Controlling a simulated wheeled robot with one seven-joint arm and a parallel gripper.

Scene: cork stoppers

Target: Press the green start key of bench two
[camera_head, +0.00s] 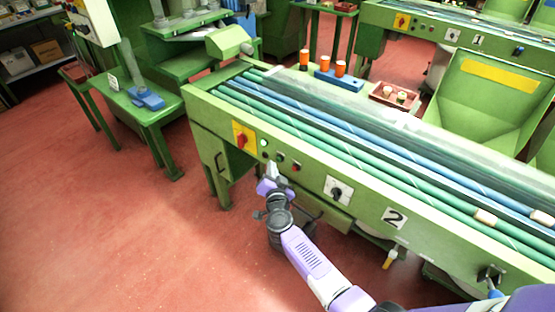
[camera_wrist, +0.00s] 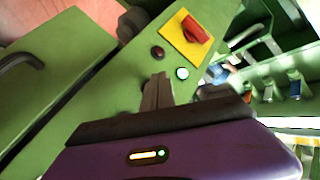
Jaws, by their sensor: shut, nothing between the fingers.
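Bench two (camera_head: 394,217) is the long green bench with a "2" plate. A small green key (camera_head: 281,157) and a red key (camera_head: 296,166) sit farther right. My gripper (camera_head: 272,170) is shut and empty, just below and left of the green key. In the wrist view its fingers (camera_wrist: 157,88) point at the panel and hide part of it. I cannot tell whether they touch.
A black knob on a white plate (camera_head: 338,190) is farther right on the panel. Orange cups on a blue block (camera_head: 338,80) and a reddish tray (camera_head: 398,97) stand behind the bench. A green stand (camera_head: 150,108) is at the left. The red floor in front is open.

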